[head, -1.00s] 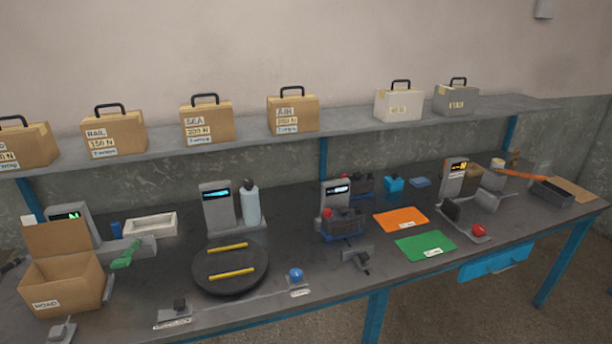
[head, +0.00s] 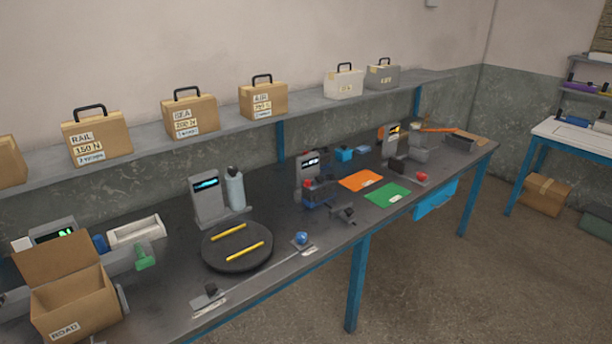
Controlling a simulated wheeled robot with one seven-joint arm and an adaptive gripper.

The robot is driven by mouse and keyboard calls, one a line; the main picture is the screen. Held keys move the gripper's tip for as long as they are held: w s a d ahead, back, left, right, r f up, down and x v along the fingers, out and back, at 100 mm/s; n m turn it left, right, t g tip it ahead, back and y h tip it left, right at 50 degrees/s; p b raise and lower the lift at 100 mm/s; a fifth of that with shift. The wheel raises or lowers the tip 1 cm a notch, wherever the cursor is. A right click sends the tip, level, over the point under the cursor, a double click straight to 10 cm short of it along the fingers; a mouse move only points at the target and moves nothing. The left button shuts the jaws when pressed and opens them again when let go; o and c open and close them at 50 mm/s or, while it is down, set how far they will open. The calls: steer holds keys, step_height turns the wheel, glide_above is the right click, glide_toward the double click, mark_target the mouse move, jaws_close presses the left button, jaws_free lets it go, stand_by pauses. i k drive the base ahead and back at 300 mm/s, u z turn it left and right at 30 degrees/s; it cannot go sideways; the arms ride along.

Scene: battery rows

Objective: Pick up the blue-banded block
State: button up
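A dark block with a blue lower edge and a red knob (head: 319,195) stands on the long dark workbench (head: 160,255), in front of a grey device with a small display (head: 306,170). I cannot tell whether it is the blue-banded block. On the right, a white table (head: 560,133) bears small dark and blue items (head: 575,121), and a shelf above it holds items with purple and yellow parts (head: 581,87). These are too small to make out bands. My gripper is not in view.
The bench carries an open cardboard box (head: 75,300), a round black turntable with yellow bars (head: 237,258), and orange (head: 361,181) and green (head: 388,195) mats. Labelled cases stand on the wall shelf (head: 225,127). A carton (head: 545,193) lies on the floor; brown floor between the tables is clear.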

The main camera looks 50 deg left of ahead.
mark_target(316, 193)
steer(key=u, duration=1.45)
